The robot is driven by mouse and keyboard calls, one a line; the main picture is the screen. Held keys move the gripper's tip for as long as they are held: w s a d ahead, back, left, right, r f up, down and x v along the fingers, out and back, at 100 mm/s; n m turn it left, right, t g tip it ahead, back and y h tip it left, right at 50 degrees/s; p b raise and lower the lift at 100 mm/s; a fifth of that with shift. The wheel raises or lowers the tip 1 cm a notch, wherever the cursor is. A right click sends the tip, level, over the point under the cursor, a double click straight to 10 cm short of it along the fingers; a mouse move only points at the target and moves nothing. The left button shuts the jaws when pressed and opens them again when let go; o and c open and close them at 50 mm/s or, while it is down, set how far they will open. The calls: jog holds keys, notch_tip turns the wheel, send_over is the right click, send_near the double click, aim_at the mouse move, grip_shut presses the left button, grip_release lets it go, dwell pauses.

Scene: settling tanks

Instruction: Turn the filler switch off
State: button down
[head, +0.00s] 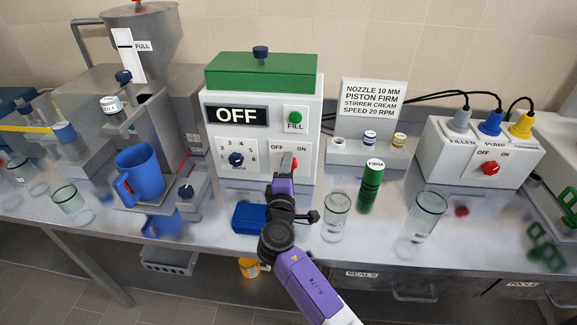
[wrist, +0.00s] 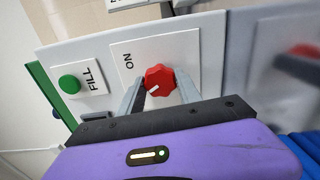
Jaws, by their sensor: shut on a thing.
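The filler (head: 262,120) is a white box with a green lid. Its sign (head: 236,114) reads OFF. A red switch knob (head: 288,161) sits low on its front, between OFF and ON labels. In the wrist view the red knob (wrist: 163,78) is between my two fingers, and its white mark is on the side away from the ON label (wrist: 127,60). The OFF label is hidden there by my gripper. My gripper (head: 287,171) is shut on the knob, also in the wrist view (wrist: 160,88).
The green FILL button (head: 295,114) is above the knob, the numbered dial (head: 236,159) to its left. A blue block (head: 249,218), a glass (head: 337,212) and a green tube (head: 370,187) stand near my arm. A plug box (head: 470,150) is at right.

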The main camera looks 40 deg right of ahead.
jog(key=shift+n, duration=0.6)
jog(key=c, duration=0.8)
grip_release()
jog(key=shift+a, duration=0.1)
jog(key=b+v, duration=0.1)
jog(key=v, duration=0.6)
jog(key=shift+s+a, duration=0.25)
jog(key=shift+a, duration=0.05)
jog(key=shift+f, duration=0.1)
